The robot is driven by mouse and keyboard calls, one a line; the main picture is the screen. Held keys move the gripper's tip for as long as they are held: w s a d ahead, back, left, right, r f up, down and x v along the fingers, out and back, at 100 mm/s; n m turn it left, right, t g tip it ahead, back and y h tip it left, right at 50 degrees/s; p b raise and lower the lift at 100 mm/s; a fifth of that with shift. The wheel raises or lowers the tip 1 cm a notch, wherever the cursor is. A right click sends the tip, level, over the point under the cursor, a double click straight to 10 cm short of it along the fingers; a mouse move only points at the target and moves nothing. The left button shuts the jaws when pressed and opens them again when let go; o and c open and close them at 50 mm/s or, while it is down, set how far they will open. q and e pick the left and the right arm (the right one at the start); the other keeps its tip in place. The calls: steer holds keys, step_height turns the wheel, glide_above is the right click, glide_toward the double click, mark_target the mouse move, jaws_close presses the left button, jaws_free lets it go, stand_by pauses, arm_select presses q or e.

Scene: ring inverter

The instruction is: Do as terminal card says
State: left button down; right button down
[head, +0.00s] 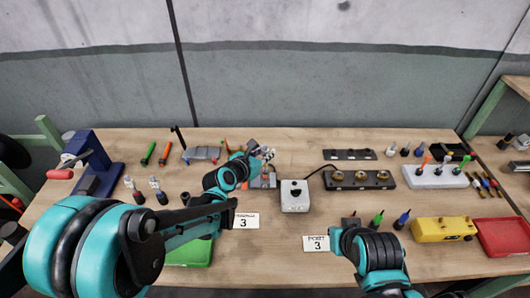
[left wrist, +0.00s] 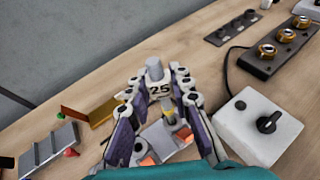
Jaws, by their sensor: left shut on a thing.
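A white card reading 3 under a small line of print, which looks like "terminal" (head: 243,222), lies at the front middle of the table. A second card (head: 316,243) also reads 3; its upper word is hard to read. My left gripper (head: 266,156) is over the back middle of the table. In the left wrist view its fingers (left wrist: 158,88) are shut on a grey cylindrical piece (left wrist: 154,69) marked 25, which stands upright between them. A yellow part shows below it. My right arm comes in at the front right; its fingers (head: 350,224) are hardly visible.
A white box with a black knob (head: 295,196) is cabled to a black strip with three brass rings (head: 359,180). A grey block (head: 436,177) holds coloured drivers. A yellow case (head: 443,229), red tray (head: 502,237) and green tray (head: 189,252) are nearer. A blue press (head: 93,160) stands left.

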arm_select(q)
steer(key=shift+f+b, duration=1.4)
steer(key=shift+f, duration=0.2)
steer(key=c, duration=1.3)
jaws_free()
steer(key=shift+s+a, duration=0.1)
steer(key=v, duration=1.2)
